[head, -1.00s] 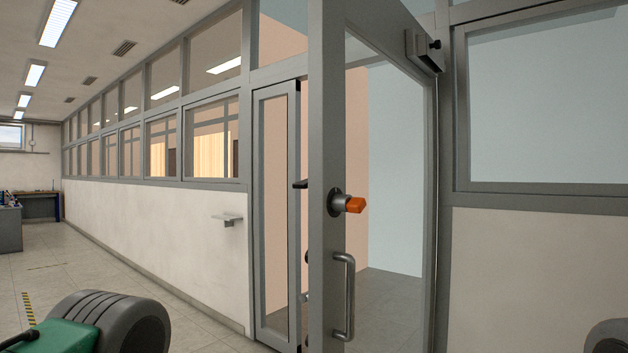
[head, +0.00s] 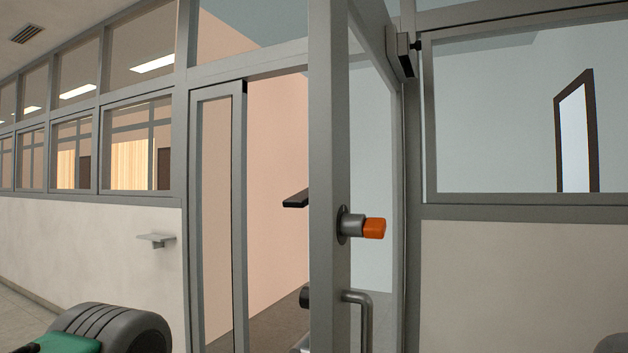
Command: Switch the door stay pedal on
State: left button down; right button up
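The grey framed door (head: 328,120) stands open, nearly edge-on to me. An orange-tipped knob (head: 373,228) sticks out from its near face at mid height. Below the knob is a grey pull handle (head: 358,312), cut off by the bottom edge of the view. A dark lever (head: 296,199) shows on the door's far side. The lower end of the door is out of frame, and no door stay pedal is visible. Neither of my grippers is in view.
The doorway (head: 282,150) opens onto a room with pinkish and pale blue walls. A door closer (head: 400,50) sits at the upper frame. A glazed partition (head: 135,140) with a small wall shelf (head: 156,239) stands left. A white wall panel (head: 520,270) is right.

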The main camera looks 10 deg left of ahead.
aim_at(300, 200)
jog(key=i+j+z, duration=0.15)
jog(key=j, duration=0.3)
jog(key=i+j+z, duration=0.2)
jog(key=j, duration=0.2)
jog(key=j+z, duration=0.15)
jog(key=j, duration=0.3)
